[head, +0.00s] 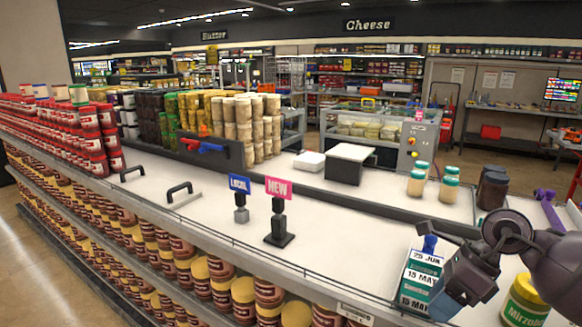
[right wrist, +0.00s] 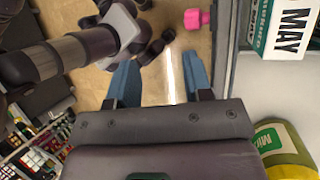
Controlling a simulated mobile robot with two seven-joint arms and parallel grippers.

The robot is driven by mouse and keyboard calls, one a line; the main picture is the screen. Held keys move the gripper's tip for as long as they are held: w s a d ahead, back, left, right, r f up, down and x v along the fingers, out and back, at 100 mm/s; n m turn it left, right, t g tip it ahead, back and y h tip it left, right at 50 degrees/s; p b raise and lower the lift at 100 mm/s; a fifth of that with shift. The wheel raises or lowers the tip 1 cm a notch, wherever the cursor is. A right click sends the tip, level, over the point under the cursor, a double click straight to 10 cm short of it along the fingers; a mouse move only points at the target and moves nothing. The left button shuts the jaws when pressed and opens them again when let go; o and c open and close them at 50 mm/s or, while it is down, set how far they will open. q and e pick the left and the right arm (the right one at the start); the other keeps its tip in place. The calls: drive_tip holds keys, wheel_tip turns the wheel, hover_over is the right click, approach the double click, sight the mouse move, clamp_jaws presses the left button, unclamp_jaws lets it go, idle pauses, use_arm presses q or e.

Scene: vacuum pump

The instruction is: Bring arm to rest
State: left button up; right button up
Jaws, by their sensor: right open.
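My right gripper (head: 430,243) is at the lower right of the head view, over the near part of the white counter. Its arm comes in from the right edge. In the right wrist view its two blue fingers (right wrist: 160,85) stand apart with nothing between them, and brown floor shows beyond. A white and green block with dates (head: 421,283) is close beside the gripper in the head view; I cannot tell whether they touch. My left gripper is not in view.
A yellow-lidded jar (head: 523,303) stands right of the gripper. Behind are teal-lidded jars (head: 417,180) and dark jars (head: 492,188). A pink NEW sign (head: 279,188) and a blue LOCAL sign (head: 240,186) stand left. The counter (head: 340,245) between is clear.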

drive_tip(key=s+a+f+m+t+y, duration=0.2)
drive_tip(key=a+m+t+y, duration=0.1)
drive_tip(key=a+m+y, duration=0.25)
drive_tip(key=s+a+f+m+t+y, duration=0.1)
drive_tip(key=s+a+m+t+y, duration=0.2)
drive_tip(key=m+y, duration=0.4)
drive_tip(key=s+d+f+m+t+h, duration=0.1)
drive_tip(key=d+f+m+t+h, duration=0.45)
drive_tip(key=m, duration=0.65)
drive_tip(key=d+f+m+t+h, duration=0.2)
drive_tip(key=f+m+t+h, duration=0.55)
drive_tip(key=m, duration=0.45)
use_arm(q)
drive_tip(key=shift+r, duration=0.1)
use_arm(e)
drive_tip(key=s+d+f+m+g+h, duration=0.2)
drive_tip(key=s+f+m+g+h, duration=0.3)
drive_tip(key=s+f+m, duration=0.5)
wheel_tip(320, 180, down, 3)
drive_tip(key=shift+s+d+r+g+h, duration=0.15)
drive_tip(key=shift+s+g+h, duration=0.2)
drive_tip(key=shift+s+g, duration=0.45)
drive_tip(key=shift+w, duration=0.2)
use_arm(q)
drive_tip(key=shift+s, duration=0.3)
